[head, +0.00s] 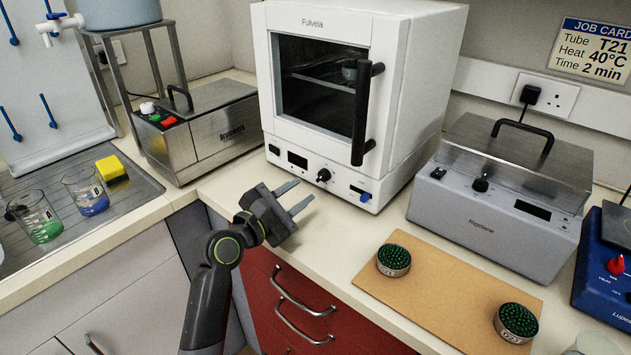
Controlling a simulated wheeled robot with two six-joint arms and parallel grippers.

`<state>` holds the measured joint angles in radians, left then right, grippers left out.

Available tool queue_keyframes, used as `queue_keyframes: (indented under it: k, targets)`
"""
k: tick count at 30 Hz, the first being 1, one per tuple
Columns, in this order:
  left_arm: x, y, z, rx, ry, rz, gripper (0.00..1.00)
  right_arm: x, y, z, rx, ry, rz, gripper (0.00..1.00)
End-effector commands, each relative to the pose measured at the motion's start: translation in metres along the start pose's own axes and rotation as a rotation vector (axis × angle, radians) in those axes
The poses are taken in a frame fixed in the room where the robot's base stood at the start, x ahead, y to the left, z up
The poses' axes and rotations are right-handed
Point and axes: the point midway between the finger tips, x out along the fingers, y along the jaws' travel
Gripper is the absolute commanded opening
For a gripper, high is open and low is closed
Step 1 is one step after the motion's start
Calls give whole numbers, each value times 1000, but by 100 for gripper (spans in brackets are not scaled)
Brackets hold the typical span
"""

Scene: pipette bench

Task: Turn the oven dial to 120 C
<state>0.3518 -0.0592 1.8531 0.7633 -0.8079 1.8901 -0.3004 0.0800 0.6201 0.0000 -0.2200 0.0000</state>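The white oven (385,120) stands at the back of the counter with its glass door shut and a black vertical handle on the door's right. Its black dial (323,175) sits on the lower front panel, between a small dark display (297,159) and a blue switch (365,197). The dial's setting is too small to read. My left gripper (305,190) is open and empty, in front of the oven and a little below and left of the dial in the picture. Its two fingers point toward the oven and look apart from the dial. My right gripper is out of view.
A grey lidded bath (490,215) stands right of the oven, and a steel lidded box (205,140) left of it. A brown board (440,285) with two round racks lies at front right. Beakers and a yellow sponge (111,169) are at left.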

Motion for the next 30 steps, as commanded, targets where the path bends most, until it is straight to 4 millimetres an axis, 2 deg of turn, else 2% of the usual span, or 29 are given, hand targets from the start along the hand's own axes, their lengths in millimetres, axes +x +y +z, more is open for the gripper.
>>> queue_keyframes:
  k: [3, 9, 15, 23, 26, 30]
  targets:
    - [23, 0, 1, 0, -1, -1, 30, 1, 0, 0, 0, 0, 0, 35]
    - [49, 0, 0, 0, -1, 0, 30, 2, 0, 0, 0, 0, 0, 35]
    - [60, 0, 0, 2, -1, 1, 30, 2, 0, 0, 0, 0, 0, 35]
    - [61, 0, 0, 1, 0, 1, 30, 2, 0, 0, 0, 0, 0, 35]
    - [61, 0, 0, 1, 0, 1, 21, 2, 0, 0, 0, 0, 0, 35]
    - [60, 0, 0, 1, 0, 1, 2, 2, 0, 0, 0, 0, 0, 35]
